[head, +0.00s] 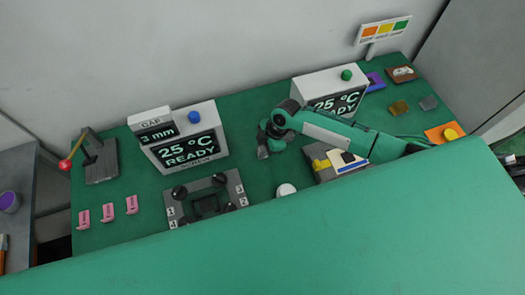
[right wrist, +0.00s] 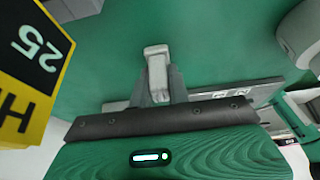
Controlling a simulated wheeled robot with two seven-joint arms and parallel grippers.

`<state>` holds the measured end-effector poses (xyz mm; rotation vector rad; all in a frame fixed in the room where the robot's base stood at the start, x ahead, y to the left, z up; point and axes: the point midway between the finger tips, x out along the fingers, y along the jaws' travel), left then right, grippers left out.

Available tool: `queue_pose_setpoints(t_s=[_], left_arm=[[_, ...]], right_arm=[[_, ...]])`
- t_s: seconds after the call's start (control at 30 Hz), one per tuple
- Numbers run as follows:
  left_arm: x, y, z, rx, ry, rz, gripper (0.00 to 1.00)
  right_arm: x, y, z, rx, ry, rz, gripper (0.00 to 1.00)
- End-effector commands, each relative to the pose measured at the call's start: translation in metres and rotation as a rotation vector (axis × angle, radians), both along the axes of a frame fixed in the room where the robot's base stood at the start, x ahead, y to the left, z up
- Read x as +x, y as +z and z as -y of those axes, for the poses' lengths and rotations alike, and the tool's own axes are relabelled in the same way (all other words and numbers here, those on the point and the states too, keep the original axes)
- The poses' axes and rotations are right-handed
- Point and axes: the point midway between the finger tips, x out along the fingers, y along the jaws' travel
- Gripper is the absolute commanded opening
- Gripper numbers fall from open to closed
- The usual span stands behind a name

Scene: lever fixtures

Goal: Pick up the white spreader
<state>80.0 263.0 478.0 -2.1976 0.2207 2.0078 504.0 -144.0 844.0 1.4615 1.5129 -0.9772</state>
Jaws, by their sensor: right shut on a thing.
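My right gripper (head: 268,146) comes in from the right and hangs over the green mat between the two display boxes. In the right wrist view its dark grey fingers (right wrist: 158,92) are closed on a pale, narrow bar, the white spreader (right wrist: 157,62), which sticks out past them. Only this short end of the spreader shows clearly; the rest is hidden by the fingers. In the head view the spreader is too small and covered to make out. My left gripper is not in view.
Two display boxes (head: 190,153) (head: 318,84) stand at the back. A grey fixture with black knobs (head: 234,182) lies at front centre, with a white disc (head: 286,189) to its right. A red-ball lever (head: 66,164) and pink tags (head: 108,213) are at left. The mat's middle is partly clear.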

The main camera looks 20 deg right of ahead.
Motion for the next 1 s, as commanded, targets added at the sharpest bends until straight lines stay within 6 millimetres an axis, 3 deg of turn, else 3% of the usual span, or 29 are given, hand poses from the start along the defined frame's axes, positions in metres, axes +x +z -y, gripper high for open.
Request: queue_pose_setpoints(t_s=[0.27,0.47,0.57,0.8,1.0], left_arm=[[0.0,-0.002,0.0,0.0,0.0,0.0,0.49],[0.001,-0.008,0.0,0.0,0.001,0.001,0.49],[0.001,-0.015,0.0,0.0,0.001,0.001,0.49],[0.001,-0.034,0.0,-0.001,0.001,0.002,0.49],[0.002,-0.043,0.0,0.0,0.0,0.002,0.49]], right_arm=[[0.001,0.005,0.0,0.001,0.001,0.001,0.0],[0.001,0.026,0.0,0.001,0.001,0.005,0.0],[0.002,0.049,0.0,0.001,0.002,0.006,0.0],[0.002,0.123,0.0,0.001,0.002,0.008,0.0],[0.001,0.17,0.0,0.001,0.002,0.006,0.0]])
